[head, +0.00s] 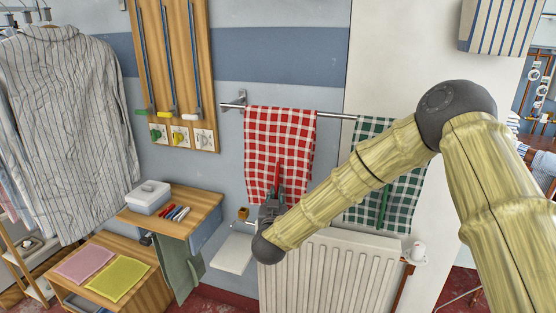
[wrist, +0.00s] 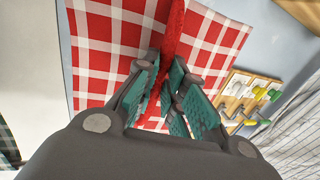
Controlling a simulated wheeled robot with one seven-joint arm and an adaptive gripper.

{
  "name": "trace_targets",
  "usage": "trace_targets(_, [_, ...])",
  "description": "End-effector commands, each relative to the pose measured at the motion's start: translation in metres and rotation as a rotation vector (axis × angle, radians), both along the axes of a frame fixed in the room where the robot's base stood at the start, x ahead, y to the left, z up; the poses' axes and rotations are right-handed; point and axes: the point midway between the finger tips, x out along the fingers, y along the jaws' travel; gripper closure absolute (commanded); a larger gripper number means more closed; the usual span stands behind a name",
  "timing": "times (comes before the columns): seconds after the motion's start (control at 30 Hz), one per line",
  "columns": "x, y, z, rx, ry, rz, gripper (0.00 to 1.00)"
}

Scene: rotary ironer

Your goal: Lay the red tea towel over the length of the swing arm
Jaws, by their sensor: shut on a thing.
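The red-and-white checked tea towel (head: 279,135) hangs over a metal rail (head: 333,115) on the wall. My gripper (head: 275,192) is at the towel's lower part, in front of it. In the wrist view my gripper (wrist: 163,97) is shut on a raised red fold of the towel (wrist: 120,40), with the teal finger pads on both sides of it. A wooden wall board (head: 178,60) left of the towel carries upright grey-blue bars with green, yellow and white ends. I cannot tell which bar is the swing arm.
A green checked towel (head: 372,128) hangs on the same rail to the right. A white radiator (head: 335,270) stands below. A wooden shelf (head: 200,212) with a white box (head: 148,196) and pens is at lower left. A striped shirt (head: 65,120) hangs at far left.

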Motion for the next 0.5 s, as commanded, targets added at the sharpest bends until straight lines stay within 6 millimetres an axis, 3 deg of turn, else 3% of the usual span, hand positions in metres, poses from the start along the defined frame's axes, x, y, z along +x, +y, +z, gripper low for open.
trace_targets(0.17, [0.000,0.000,0.001,0.000,0.000,0.000,1.00])
trace_targets(0.5, [0.000,0.000,0.027,0.000,-0.001,0.000,1.00])
